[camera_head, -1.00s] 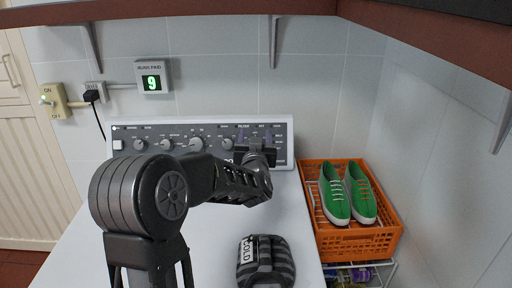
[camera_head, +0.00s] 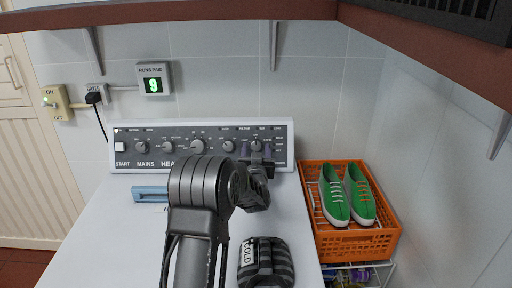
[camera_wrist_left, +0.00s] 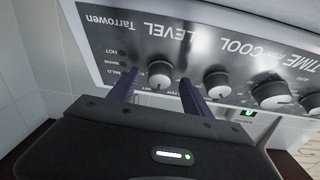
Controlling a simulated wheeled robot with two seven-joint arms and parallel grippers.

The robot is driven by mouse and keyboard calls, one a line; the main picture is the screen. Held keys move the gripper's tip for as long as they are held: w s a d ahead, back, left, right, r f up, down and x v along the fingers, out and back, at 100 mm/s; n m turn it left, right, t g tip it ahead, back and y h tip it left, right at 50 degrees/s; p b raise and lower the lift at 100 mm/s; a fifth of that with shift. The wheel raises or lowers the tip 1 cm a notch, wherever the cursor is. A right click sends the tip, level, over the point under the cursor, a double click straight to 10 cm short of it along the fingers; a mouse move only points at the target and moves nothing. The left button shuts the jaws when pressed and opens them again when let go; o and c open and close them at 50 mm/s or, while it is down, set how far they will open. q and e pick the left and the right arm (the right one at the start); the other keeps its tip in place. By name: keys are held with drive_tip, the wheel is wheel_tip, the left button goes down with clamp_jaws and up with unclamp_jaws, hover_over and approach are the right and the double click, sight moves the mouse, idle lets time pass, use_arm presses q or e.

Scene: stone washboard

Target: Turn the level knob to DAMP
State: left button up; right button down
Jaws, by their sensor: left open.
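The level knob (camera_wrist_left: 160,73) is a round grey knob on the silver control panel, under the upside-down word LEVEL in the left wrist view. In the head view the same knob (camera_head: 256,145) is the rightmost large one. My left gripper (camera_wrist_left: 158,78) is open, with one purple finger on each side of the knob; I cannot tell whether either finger touches it. In the head view the left gripper (camera_head: 256,151) is in front of the panel's right part. Small labels such as HOT and MILD show beside the knob, but its setting is not readable. The right gripper is not in view.
The neighbouring COOL knob (camera_wrist_left: 217,84) is just right of one finger. A dark striped object marked COLD (camera_head: 268,264) is on the white top, near my arm. A blue bar (camera_head: 149,194) lies at left. An orange crate (camera_head: 322,243) with green shoes stands at right.

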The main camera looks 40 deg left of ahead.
use_arm(q)
drive_tip(key=shift+w+a, duration=0.15)
drive_tip(key=shift+w, duration=0.05)
drive_tip(key=shift+c, duration=0.5)
clamp_jaws()
